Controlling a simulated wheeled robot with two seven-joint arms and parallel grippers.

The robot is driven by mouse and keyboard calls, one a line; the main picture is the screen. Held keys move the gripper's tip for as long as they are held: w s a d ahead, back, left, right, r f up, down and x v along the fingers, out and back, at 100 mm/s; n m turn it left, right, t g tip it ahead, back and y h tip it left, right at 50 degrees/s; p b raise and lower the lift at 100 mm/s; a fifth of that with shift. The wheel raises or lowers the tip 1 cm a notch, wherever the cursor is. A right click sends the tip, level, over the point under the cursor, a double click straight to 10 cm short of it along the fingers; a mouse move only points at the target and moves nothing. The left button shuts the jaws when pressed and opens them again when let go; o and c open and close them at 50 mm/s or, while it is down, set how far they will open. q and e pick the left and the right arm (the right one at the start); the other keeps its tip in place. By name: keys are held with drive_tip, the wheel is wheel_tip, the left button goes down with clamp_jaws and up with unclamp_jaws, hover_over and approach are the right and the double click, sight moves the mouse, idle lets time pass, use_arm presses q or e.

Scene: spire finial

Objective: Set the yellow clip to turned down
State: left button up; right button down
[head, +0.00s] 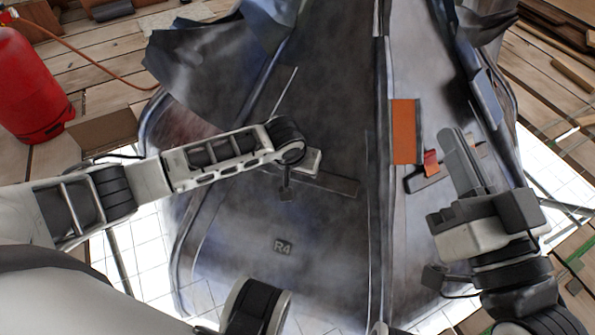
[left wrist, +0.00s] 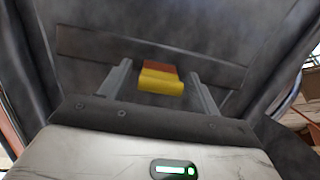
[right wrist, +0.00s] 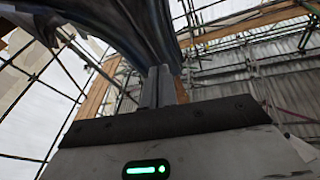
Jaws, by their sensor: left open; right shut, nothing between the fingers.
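The yellow clip (left wrist: 162,80) shows in the left wrist view, with a yellow lower part and a brown-orange part above it. It sits at a dark flat strip (left wrist: 90,45) on the dark panel. My left gripper (left wrist: 159,72) is open, with one finger on each side of the clip and gaps between. In the head view the left gripper (head: 306,170) is over the left panel, and the clip is hidden there. My right gripper (head: 456,138) is shut and empty, in front of the right panel. Its closed fingers also show in the right wrist view (right wrist: 160,75).
An orange patch (head: 403,131) and a small red tab (head: 431,158) are on the right side of the dark spire, near my right gripper. A red cylinder (head: 30,85) stands on planks at the far left.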

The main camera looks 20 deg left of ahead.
use_arm(q)
drive_tip(key=shift+f, duration=0.15)
drive_tip(key=c, duration=1)
drive_tip(key=shift+w, duration=0.1)
